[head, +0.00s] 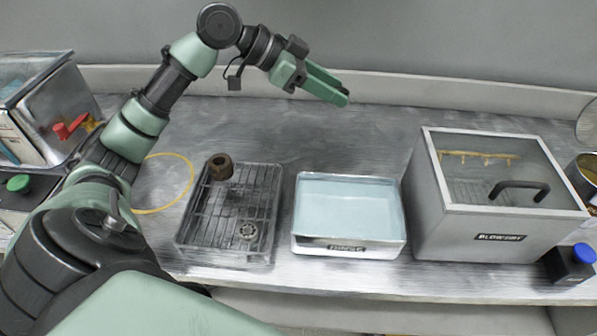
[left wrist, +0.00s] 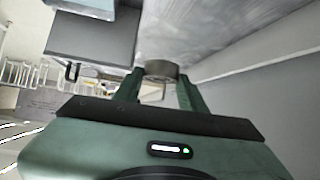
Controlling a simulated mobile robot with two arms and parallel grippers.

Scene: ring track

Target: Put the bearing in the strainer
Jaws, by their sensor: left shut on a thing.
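My left gripper (head: 335,95) is high above the back of the counter, pointing right. In the left wrist view, its fingers (left wrist: 163,88) are shut on a grey-brown round thing (left wrist: 161,70); I cannot tell for sure what it is. A clear tray with a wire grid (head: 193,222) stands on the counter at left of centre. I cannot clearly tell which thing is the strainer. My right gripper is out of view.
A white tub of pale blue liquid (head: 349,208), marked RINSE, stands right of the tray. A grey lidded box (head: 480,234) stands further right, with a round metal container (head: 583,170) at the edge. A yellow loop (head: 190,184) lies left. The counter behind the tub is clear.

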